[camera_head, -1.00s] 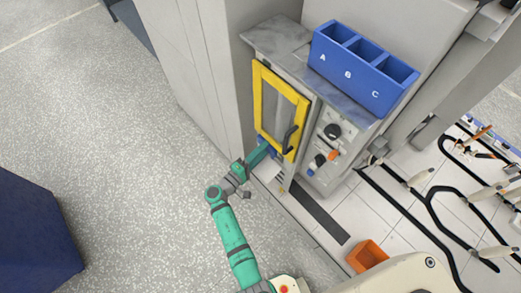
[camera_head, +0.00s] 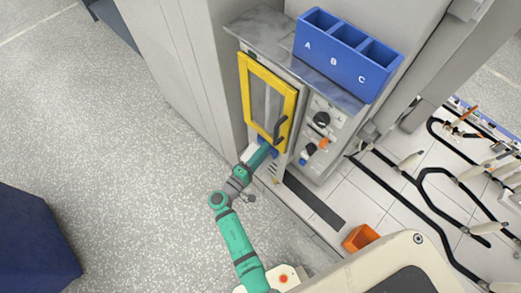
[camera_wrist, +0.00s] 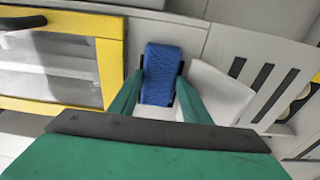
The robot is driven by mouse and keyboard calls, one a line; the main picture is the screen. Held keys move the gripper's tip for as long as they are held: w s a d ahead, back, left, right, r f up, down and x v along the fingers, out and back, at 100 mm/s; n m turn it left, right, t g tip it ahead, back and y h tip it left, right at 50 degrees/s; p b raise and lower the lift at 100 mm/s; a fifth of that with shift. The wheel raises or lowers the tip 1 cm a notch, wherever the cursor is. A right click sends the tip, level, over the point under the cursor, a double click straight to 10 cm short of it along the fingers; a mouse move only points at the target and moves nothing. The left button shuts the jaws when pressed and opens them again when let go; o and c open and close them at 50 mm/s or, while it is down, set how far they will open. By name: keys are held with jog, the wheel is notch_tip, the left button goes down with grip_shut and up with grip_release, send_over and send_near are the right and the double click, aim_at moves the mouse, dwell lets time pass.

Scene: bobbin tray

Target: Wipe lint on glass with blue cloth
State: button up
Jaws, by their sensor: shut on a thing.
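The glass (camera_head: 262,100) is the pane of a yellow-framed door (camera_head: 243,90) on a grey cabinet. It also shows at the left of the wrist view (camera_wrist: 50,62). The blue cloth (camera_wrist: 161,72) is a folded, textured pad between my fingers, and a little blue shows under the door in the head view. My gripper (camera_head: 264,149) is shut on the cloth, beside the door frame's lower end. In the wrist view my green fingers (camera_wrist: 158,92) flank the cloth, to the right of the yellow frame. I cannot make out lint on the pane.
A black handle (camera_head: 280,129) sticks out from the door's lower right. A white tray-like part (camera_wrist: 215,92) lies right beside my gripper. Knobs (camera_head: 321,119) are on the panel at right. A blue A-B-C bin (camera_head: 345,62) stands on top. An orange box (camera_head: 360,238) is on the floor.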

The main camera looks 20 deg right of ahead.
aim_at(259, 145)
jog(key=shift+s+d, duration=0.3)
jog(key=shift+s, duration=0.5)
jog(key=shift+s+d, duration=0.25)
jog(key=shift+s, duration=0.55)
jog(key=shift+w+a, duration=0.1)
jog(key=shift+w, duration=0.05)
jog(key=shift+w+a, duration=0.25)
jog(key=shift+w, duration=0.6)
jog(key=shift+w+a, duration=0.2)
jog(key=shift+w, duration=0.65)
jog(key=shift+w+a, duration=0.3)
jog(key=shift+w, duration=0.4)
jog(key=shift+w+a, duration=0.3)
jog(key=shift+w, duration=0.35)
jog(key=shift+w+a, duration=0.2)
jog(key=shift+w, duration=0.55)
jog(key=shift+w+a, duration=0.15)
jog(key=shift+w, duration=0.6)
jog(key=shift+a, duration=0.1)
